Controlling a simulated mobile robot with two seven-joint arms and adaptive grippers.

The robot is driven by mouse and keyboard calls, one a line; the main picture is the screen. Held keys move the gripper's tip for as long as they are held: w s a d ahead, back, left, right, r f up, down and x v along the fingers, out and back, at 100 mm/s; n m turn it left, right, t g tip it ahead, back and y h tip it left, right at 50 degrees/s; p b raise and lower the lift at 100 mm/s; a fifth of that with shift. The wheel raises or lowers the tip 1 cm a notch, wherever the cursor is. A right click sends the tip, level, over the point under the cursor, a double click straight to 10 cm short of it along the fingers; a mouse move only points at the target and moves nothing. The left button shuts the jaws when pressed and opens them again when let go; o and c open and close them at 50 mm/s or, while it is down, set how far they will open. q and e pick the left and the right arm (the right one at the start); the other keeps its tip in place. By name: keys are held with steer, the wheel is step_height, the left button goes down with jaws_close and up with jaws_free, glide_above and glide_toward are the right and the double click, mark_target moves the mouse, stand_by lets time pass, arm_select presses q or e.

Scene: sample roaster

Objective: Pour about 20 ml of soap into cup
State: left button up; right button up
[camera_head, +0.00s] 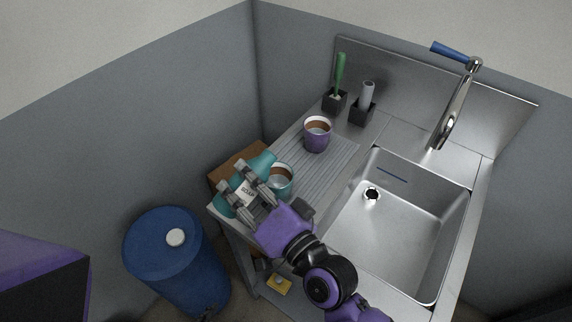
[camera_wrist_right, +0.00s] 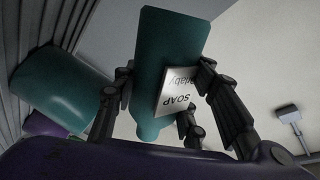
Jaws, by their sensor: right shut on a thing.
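My right gripper (camera_head: 240,198) is shut on a teal soap bottle (camera_head: 262,163) and holds it tilted beside the left end of the counter. The bottle (camera_wrist_right: 165,55) fills the middle of the right wrist view, with its white SOAP label (camera_wrist_right: 184,92) upside down there. A teal cup (camera_head: 285,185) stands upright on the counter, just right of the bottle; it also shows in the right wrist view (camera_wrist_right: 58,90). The gripper and bottle partly cover this cup. No stream of soap is visible. A purple cup (camera_head: 318,142) with brown inside stands farther back. My left gripper is out of view.
A steel sink (camera_head: 395,225) with a tall faucet (camera_head: 455,115) lies to the right. Black holders with a green-handled brush (camera_head: 340,75) and a grey-handled tool (camera_head: 367,95) stand at the back. A blue barrel (camera_head: 175,260) stands on the floor at left.

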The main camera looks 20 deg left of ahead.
steer(key=shift+s+a+f+m+b, duration=0.1)
steer(key=shift+f+m+b, duration=0.3)
steer(key=shift+f+m, duration=0.1)
stand_by(0.9)
steer(key=shift+s+r+m+p, duration=0.1)
steer(key=shift+r+m+p, duration=0.2)
steer(key=shift+r+m, duration=0.45)
stand_by(1.8)
steer(key=shift+f+m+p, duration=0.2)
steer(key=shift+m+p, duration=0.1)
steer(key=shift+m, duration=0.55)
stand_by(1.9)
